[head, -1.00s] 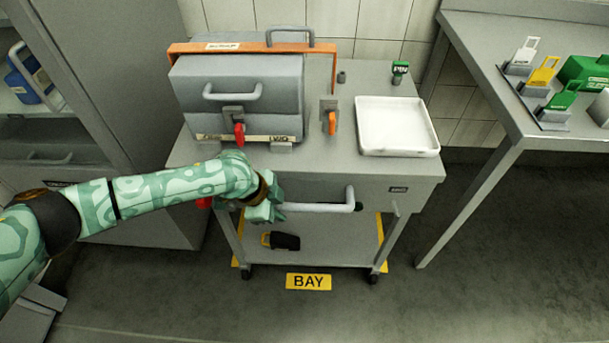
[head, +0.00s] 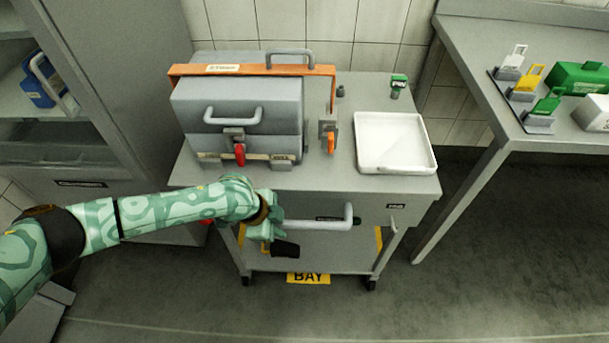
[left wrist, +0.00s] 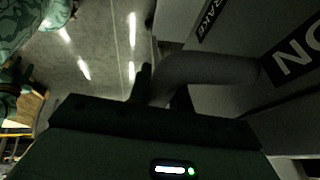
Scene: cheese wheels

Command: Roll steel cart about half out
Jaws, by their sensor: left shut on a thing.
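My left gripper (head: 270,230) is shut on the left end of this handle. In the left wrist view the dark fingers (left wrist: 160,88) are around the bar, partly hidden by shadow.
On the cart top are a grey lidded press (head: 240,105) with an orange bar and a white tray (head: 395,143). A cabinet stands left, a steel table (head: 470,70) right. The floor in front is clear.

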